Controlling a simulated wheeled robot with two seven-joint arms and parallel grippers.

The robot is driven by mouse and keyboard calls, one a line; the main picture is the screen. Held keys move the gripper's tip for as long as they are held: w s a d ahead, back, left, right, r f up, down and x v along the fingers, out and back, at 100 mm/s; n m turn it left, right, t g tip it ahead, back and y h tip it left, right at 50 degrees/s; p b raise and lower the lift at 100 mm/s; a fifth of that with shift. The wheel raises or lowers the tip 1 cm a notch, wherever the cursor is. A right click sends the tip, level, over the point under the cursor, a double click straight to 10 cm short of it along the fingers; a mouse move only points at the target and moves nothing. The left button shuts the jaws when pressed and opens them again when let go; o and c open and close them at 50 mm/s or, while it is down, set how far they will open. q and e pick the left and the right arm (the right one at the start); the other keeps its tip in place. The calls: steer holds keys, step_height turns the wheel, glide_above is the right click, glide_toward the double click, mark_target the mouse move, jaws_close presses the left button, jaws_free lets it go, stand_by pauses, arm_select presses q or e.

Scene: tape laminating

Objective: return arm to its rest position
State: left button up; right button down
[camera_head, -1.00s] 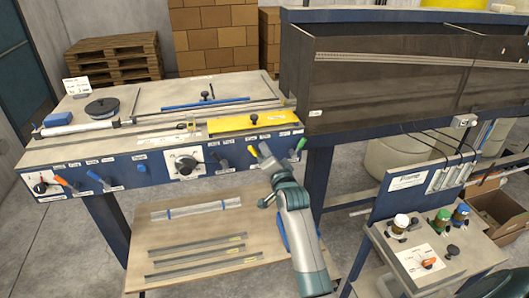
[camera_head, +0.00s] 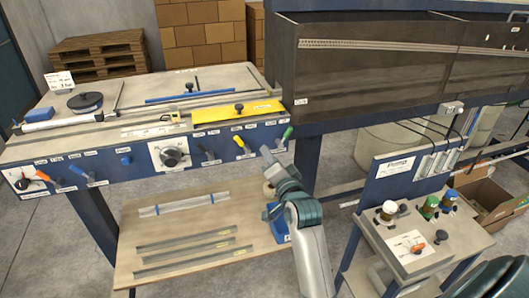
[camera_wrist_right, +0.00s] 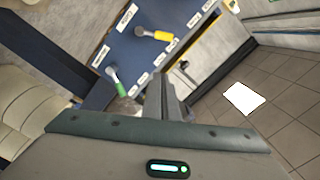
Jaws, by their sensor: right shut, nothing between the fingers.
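My right gripper (camera_head: 265,153) is shut and empty. In the head view it points up and left, in front of the blue front panel's right end, just below the green-handled lever (camera_head: 287,133). In the right wrist view the shut fingers (camera_wrist_right: 166,95) show in the middle, with the green lever (camera_wrist_right: 116,80) to their left and the yellow lever (camera_wrist_right: 155,34) above them. The fingers look apart from both levers. My left gripper is not in view.
The laminating table (camera_head: 42,152) carries a yellow plate (camera_head: 237,111) and a black reel (camera_head: 85,101). Below is a shelf (camera_head: 190,222) with metal strips. The pump stand (camera_head: 374,234) is to the right. Dark tanks (camera_head: 370,75) rise behind. Open floor (camera_head: 60,240) lies at the left.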

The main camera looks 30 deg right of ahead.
steer(key=shift+s, duration=0.15)
stand_by(0.4)
steer(key=s+a+f+n+g+y+b, duration=0.1)
steer(key=s+a+f+n+g, duration=0.2)
steer(key=f, duration=1.5)
steer(key=a+f+n+g+y+b, duration=0.1)
steer(key=a+f+n+g+y, duration=0.2)
steer(key=f, duration=1.4)
steer(key=s+a+f+n+g, duration=0.1)
steer(key=s+a+f, duration=0.1)
steer(key=s+f, duration=0.35)
steer(key=s+a+f+n+g, duration=0.1)
steer(key=s+a+f, duration=0.1)
steer(key=f, duration=0.7)
steer(key=s+a+f+n+g+b, duration=0.1)
steer(key=s+f+n+g+b, duration=0.1)
steer(key=s+f, duration=0.9)
steer(key=s+f+n+g, duration=0.2)
steer(key=s+f, duration=0.4)
steer(key=s, duration=0.6)
steer(key=s+f+n+g+b, duration=0.1)
steer(key=s+f, duration=0.5)
steer(key=s, duration=0.7)
steer(key=s+f+n+g, duration=0.3)
steer(key=s+f, duration=0.2)
steer(key=s, duration=0.7)
steer(key=shift+s+d+f+h, duration=0.2)
steer(key=shift+f+h, duration=0.1)
steer(key=shift+f, duration=0.1)
